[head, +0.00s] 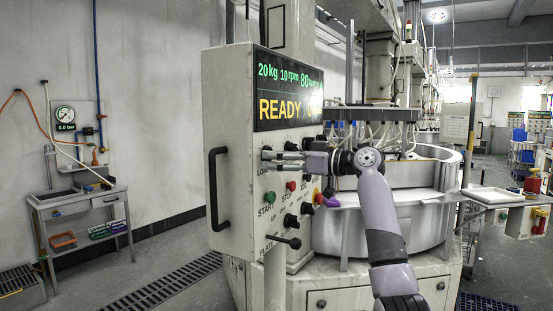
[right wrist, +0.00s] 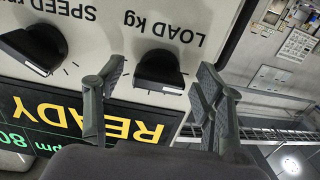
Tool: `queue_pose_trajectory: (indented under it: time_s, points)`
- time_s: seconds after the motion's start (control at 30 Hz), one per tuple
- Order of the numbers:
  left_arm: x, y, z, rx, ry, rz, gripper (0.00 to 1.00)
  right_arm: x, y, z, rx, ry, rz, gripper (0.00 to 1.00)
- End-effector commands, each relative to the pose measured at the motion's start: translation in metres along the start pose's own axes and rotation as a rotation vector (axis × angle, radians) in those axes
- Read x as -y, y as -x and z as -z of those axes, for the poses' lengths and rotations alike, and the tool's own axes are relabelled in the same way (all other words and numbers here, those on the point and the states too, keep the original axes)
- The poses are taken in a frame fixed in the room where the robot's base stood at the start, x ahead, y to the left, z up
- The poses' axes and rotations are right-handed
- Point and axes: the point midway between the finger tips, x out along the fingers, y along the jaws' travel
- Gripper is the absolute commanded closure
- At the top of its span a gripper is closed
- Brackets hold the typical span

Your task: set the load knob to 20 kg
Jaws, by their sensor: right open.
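The load knob is black with a white mark and sits above the LOAD kg label on the pale control panel (head: 230,120). In the right wrist view, which is upside down, the load knob (right wrist: 158,68) lies between the fingers of my right gripper (right wrist: 160,84). The fingers stand apart on both sides of it, with gaps showing. In the head view my right gripper (head: 266,159) is open in front of the panel and largely hides the knob. The display (head: 288,88) reads 20 kg, 10 rpm and READY. My left gripper is out of view.
The speed knob (right wrist: 35,50) sits beside the load knob. Below are a green start button (head: 269,197), a red button (head: 291,186) and other black knobs. A black handle (head: 213,188) juts from the panel's left side. The round lapping machine (head: 350,230) stands right behind the panel.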

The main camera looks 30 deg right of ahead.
Motion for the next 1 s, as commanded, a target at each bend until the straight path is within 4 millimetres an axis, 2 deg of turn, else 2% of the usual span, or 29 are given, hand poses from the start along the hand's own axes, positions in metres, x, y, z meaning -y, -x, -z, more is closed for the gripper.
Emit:
queue_pose_trajectory:
  time_s: [0.3, 0.5, 0.7, 1.0]
  points:
    - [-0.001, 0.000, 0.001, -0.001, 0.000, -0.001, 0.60, -0.001, 0.066, -0.001, 0.002, 0.003, -0.004, 0.37]
    - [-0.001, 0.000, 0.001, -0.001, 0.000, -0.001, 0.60, 0.000, 0.098, -0.001, 0.003, 0.002, -0.002, 0.37]
    - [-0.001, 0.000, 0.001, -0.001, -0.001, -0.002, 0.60, 0.000, 0.110, -0.001, 0.002, 0.001, 0.000, 0.37]
    - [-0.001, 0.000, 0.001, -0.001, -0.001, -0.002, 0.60, 0.000, 0.110, 0.000, 0.001, 0.001, 0.000, 0.37]
